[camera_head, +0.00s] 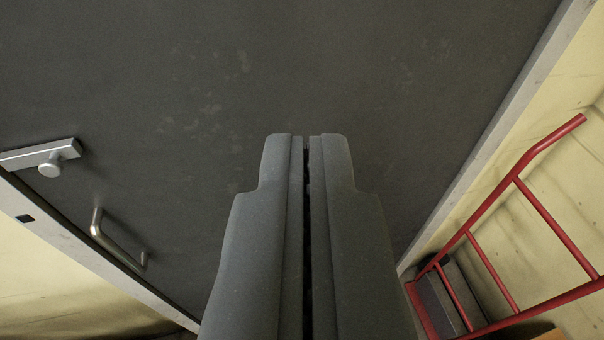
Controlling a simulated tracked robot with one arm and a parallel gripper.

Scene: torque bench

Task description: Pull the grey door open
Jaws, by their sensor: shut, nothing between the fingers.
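The grey door (190,110) fills most of the view and sits in its pale frame, which shows on the left and right. A curved metal pull handle (117,243) is on the door at the lower left. A metal latch bolt (45,158) with a round knob lies above the handle and reaches the left frame edge. My gripper (307,140) is in the middle of the view, its two dark fingers together with nothing held. It is to the right of the handle and apart from it. How far the fingertips are from the door surface I cannot tell.
A red tubular hand truck (490,270) stands at the right against a pale yellow wall (560,170). The door frame's right post (490,150) runs beside it. A yellow wall strip (60,285) shows at the lower left. The door face around the handle is clear.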

